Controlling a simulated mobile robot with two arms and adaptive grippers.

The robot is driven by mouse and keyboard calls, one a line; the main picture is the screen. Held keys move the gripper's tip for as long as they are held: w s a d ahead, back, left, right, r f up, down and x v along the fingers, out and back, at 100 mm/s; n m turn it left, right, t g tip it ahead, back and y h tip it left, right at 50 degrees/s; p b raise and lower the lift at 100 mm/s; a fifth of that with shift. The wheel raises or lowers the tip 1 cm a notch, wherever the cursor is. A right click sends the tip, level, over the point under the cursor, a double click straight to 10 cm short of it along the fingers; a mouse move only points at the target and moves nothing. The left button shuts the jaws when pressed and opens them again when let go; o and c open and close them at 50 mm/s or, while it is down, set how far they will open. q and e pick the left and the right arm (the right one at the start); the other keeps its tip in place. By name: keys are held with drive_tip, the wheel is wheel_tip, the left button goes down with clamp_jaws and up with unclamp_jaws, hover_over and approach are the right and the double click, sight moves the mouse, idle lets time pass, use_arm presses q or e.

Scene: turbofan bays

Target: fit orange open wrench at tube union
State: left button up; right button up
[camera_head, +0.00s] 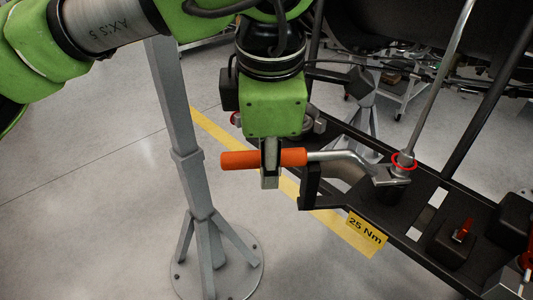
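The orange open wrench (265,159) lies level across the view, its orange handle to the left and its cranked metal shank running right. My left gripper (270,172) comes down from above and is shut on the orange handle. The wrench's open head (390,175) is at the tube union (404,161), just below its red ring. The union sits at the foot of a slanting metal tube (434,85). I cannot tell whether the jaws are fully around the union's flats. My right gripper is not in view.
A black frame rail (415,247) runs below the union and carries a yellow "25 Nm" label (366,230). A black bracket (310,187) stands near the handle. A red part (463,230) sits on a block at right. A grey stand (190,165) rises at left. Open floor lies left.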

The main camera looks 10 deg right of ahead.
use_arm(q)
drive_tip(key=v, duration=1.2)
drive_tip(key=shift+a, duration=0.1)
